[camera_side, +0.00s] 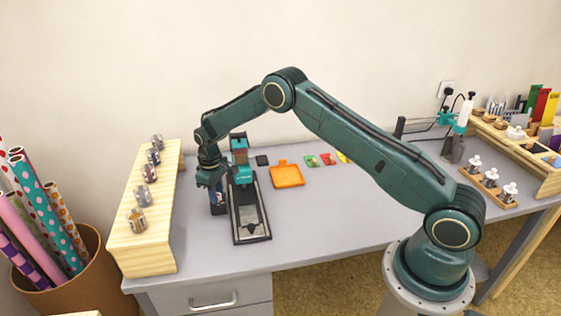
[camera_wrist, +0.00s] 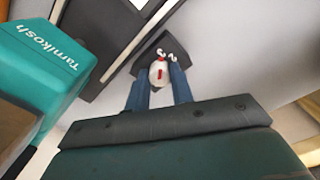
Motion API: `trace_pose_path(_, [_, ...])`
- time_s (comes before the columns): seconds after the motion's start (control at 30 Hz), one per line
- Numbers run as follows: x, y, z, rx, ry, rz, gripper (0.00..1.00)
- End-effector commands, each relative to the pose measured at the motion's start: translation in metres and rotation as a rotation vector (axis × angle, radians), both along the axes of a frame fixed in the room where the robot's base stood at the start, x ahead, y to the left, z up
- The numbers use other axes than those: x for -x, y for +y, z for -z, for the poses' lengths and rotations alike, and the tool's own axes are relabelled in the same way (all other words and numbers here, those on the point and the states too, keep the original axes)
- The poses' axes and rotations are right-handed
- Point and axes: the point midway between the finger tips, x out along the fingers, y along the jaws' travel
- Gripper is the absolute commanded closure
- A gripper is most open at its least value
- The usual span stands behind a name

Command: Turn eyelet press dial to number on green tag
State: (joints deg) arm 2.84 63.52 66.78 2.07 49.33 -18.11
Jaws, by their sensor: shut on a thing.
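The teal eyelet press (camera_side: 241,158) stands upright on its long dark base at the left of the table. Its teal, lettered body (camera_wrist: 40,70) fills the left of the wrist view. My gripper (camera_side: 216,200) points down just left of the press. In the wrist view, the blue fingers of my gripper (camera_wrist: 160,88) are shut on a white dial (camera_wrist: 158,72) with a red mark. White marks show by the dial on a dark plate; I cannot read them surely. The green tag (camera_side: 311,161) lies at the back of the table; its number is too small to read.
Red (camera_side: 327,159) and yellow (camera_side: 342,157) tags lie beside the green one. An orange tray (camera_side: 287,176) is right of the press, with a small black pad (camera_side: 262,160) behind. A wooden shelf (camera_side: 140,250) with several metal cylinders stands left. The table's front middle is clear.

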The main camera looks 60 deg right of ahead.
Motion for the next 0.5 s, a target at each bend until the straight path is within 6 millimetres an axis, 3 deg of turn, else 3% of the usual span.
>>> trace_pose_path(0.5, [-0.0012,0.0,-0.0021,0.0,-0.004,-0.079,1.0])
